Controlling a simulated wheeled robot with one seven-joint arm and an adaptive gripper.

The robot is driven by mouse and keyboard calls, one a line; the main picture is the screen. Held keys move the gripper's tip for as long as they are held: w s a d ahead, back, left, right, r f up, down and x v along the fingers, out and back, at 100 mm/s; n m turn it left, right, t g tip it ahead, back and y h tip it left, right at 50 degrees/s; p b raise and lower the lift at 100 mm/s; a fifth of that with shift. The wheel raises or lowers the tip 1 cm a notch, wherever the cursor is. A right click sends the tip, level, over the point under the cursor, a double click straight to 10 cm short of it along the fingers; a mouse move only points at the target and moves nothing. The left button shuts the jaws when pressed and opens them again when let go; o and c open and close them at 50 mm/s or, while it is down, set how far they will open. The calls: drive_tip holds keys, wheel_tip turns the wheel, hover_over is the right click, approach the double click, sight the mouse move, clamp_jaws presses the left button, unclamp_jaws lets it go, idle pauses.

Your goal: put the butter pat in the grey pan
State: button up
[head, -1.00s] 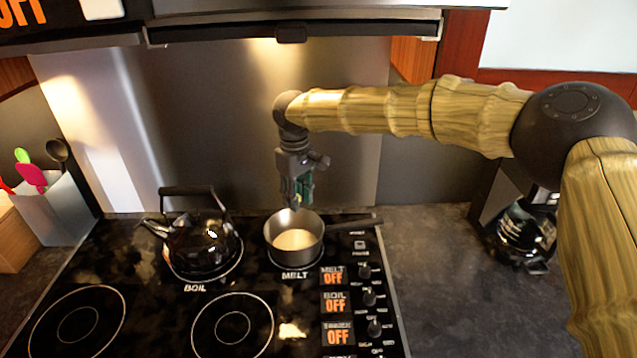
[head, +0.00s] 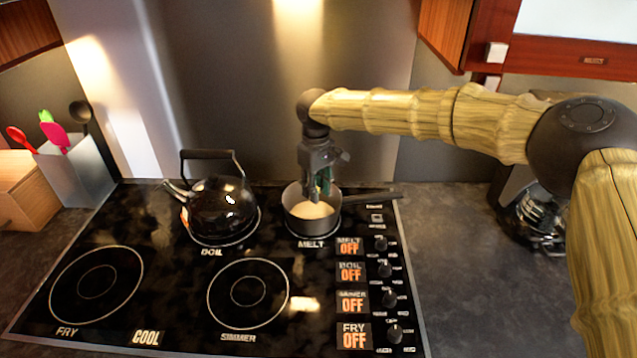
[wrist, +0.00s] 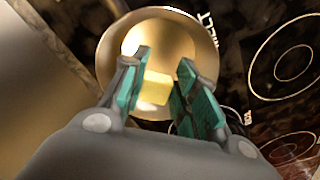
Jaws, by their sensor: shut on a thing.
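The grey pan (head: 312,231) stands on the MELT burner at the back right of the stove, its handle pointing right. My gripper (head: 320,192) points down over the pan's opening, with its fingertips at about rim height or a little below. In the wrist view, the yellow butter pat (wrist: 156,88) sits between the green-padded fingers of my gripper (wrist: 160,88), which is shut on it. The pan (wrist: 113,38) lies behind the pat there, its round inside surrounding it. In the head view I cannot make out the pat.
A black kettle (head: 224,212) stands on the BOIL burner left of the pan. Burner labels and knobs (head: 389,298) line the stove's right side. A utensil holder (head: 78,183) is at the far left. A coffee maker (head: 540,220) stands at the right. The front burners are empty.

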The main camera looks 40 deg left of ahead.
wheel_tip(320, 180, down, 3)
drive_tip(key=shift+w+a+f+b, duration=0.1)
drive_tip(key=shift+w+b, duration=0.05)
drive_tip(key=shift+b, duration=0.2)
drive_tip(key=shift+s, duration=0.35)
drive_tip(key=shift+w+f, duration=0.15)
drive_tip(key=shift+w, duration=0.1)
drive_tip(key=o, duration=0.8)
drive_tip(key=shift+s, duration=0.1)
drive_tip(key=shift+o, duration=0.2)
